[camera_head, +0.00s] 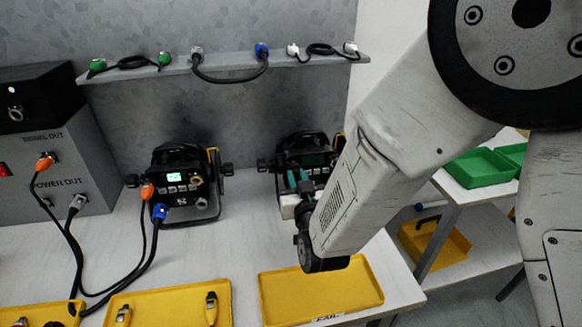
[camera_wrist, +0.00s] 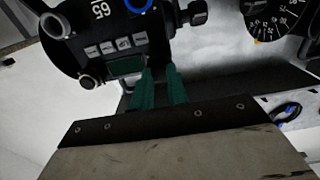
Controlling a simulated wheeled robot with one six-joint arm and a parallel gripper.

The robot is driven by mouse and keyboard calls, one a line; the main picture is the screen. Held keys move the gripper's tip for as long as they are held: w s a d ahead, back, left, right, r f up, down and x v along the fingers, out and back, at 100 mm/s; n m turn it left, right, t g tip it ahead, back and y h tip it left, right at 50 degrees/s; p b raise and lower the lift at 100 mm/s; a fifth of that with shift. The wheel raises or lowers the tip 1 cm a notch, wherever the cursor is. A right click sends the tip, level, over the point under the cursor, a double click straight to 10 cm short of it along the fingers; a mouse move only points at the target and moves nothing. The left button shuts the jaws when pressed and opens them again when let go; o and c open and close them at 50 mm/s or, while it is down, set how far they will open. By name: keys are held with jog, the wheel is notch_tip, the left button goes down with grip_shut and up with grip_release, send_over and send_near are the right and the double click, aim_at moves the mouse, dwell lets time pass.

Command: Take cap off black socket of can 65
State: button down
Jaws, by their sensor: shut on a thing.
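Can 65 (camera_head: 310,158) is the right-hand black can on the bench, partly hidden behind my arm. In the wrist view the can (camera_wrist: 112,24) shows upside down, with its number 65, a blue-ringed socket (camera_wrist: 138,5), a grey-ringed socket (camera_wrist: 52,25) and a silver one (camera_wrist: 87,80). My gripper, with green fingers (camera_wrist: 161,72), reaches the can's face beside the small display, where the black socket would sit. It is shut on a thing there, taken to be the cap. The fingers hide the cap and black socket; I cannot tell whether they are apart. The fingers also show in the head view (camera_head: 298,181).
Another can (camera_head: 180,185), with orange and blue plugs, stands left, cabled to a grey power box (camera_head: 75,165). Yellow trays (camera_head: 320,290) line the bench front. A shelf (camera_head: 225,68) with cables runs above. Green trays (camera_head: 480,168) stand at the right.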

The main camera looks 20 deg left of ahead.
aim_at(296, 175)
jog(key=shift+v, duration=2.05)
